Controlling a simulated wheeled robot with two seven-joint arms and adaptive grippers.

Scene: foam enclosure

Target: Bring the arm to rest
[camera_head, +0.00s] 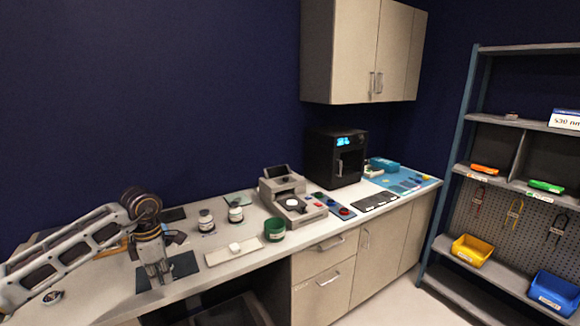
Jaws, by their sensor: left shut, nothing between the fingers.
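My left arm comes in from the left over the counter (228,262). My left gripper (162,279) points down over a dark mat (184,265) at the counter's left part. Its fingers are shut with nothing between them. I cannot tell whether the fingertips touch the mat. My right gripper is out of view.
Two lidded jars (206,220), a pale tray (217,256) with a small white item and a green cup (274,229) stand right of the gripper. Further right are a grey instrument (283,190) and a black oven-like box (336,158). Shelving (500,190) stands at right.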

